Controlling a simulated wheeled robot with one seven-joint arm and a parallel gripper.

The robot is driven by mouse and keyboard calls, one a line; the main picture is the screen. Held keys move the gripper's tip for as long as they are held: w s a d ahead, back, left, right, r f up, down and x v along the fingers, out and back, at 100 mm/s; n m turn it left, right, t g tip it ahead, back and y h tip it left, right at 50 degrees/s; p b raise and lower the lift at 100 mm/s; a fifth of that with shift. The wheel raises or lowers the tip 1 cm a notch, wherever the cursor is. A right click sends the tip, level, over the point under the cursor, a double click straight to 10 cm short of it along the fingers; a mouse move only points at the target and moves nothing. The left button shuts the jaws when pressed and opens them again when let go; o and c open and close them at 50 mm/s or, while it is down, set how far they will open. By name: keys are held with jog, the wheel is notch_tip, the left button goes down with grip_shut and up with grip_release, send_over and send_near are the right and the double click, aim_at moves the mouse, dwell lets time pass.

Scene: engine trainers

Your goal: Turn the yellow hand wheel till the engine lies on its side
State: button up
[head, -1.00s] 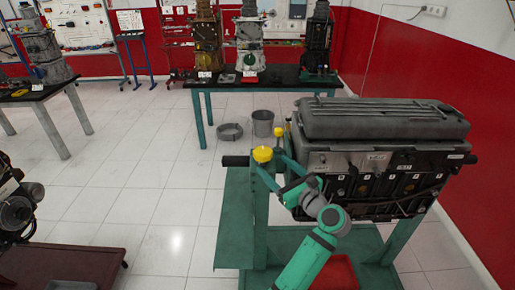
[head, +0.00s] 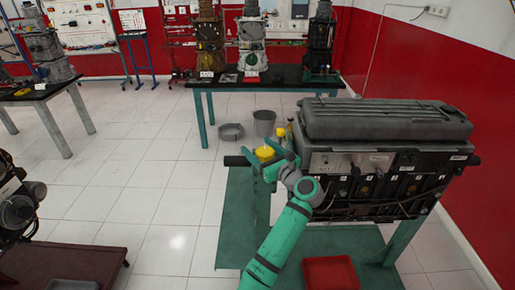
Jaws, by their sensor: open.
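The yellow hand wheel (head: 265,154) is on top of the green stand's left post, left of the engine. The grey engine (head: 385,150) sits upright on the green stand (head: 233,215), its ribbed cover on top. My gripper (head: 262,158) is open at the hand wheel, with its fingers on either side of it. The fingers partly hide the wheel, and I cannot tell whether they touch it.
A smaller yellow part (head: 281,132) stands just behind the wheel. A red tray (head: 330,272) lies on the stand's base. Behind are a bucket (head: 264,123), a low round pan (head: 230,131) and a table (head: 290,86) with engine parts.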

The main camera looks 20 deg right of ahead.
jog(key=shift+d, duration=0.15)
jog(key=shift+a, duration=0.2)
jog(key=c, duration=1)
jog(key=shift+c, duration=0.2)
